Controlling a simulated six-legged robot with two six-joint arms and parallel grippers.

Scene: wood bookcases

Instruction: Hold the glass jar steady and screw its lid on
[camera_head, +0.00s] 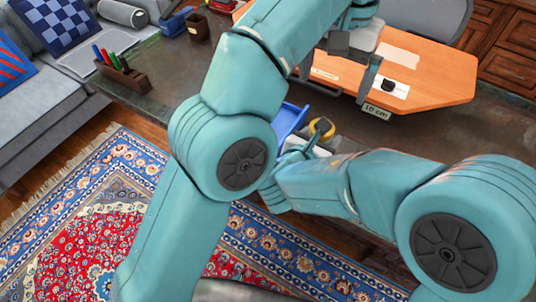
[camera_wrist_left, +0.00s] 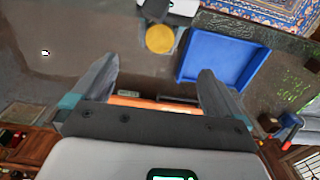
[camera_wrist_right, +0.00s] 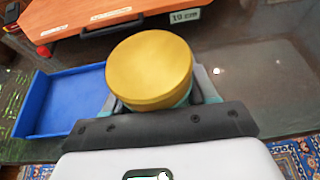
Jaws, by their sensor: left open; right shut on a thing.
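A round yellow lid (camera_wrist_right: 150,70) sits between the fingers of my right gripper (camera_wrist_right: 153,90), top face toward the right wrist camera. It looks small in the head view (camera_head: 321,127) and also shows in the left wrist view (camera_wrist_left: 160,39). My right gripper is shut on it; the lid hides most of the fingers. No clear glass shows, so I cannot tell whether the jar is under the lid. My left gripper (camera_head: 356,62) is open and empty above the orange board, apart from the lid. Its two spread fingers show in the left wrist view (camera_wrist_left: 160,75).
A blue tray (camera_wrist_right: 70,105) lies on the dark tabletop beside the right gripper. An orange board (camera_head: 430,75) with white labels and a small black object (camera_head: 388,86) lies farther back. A pen holder (camera_head: 122,76) stands at the left. Bare tabletop (camera_head: 470,125) lies at the right.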

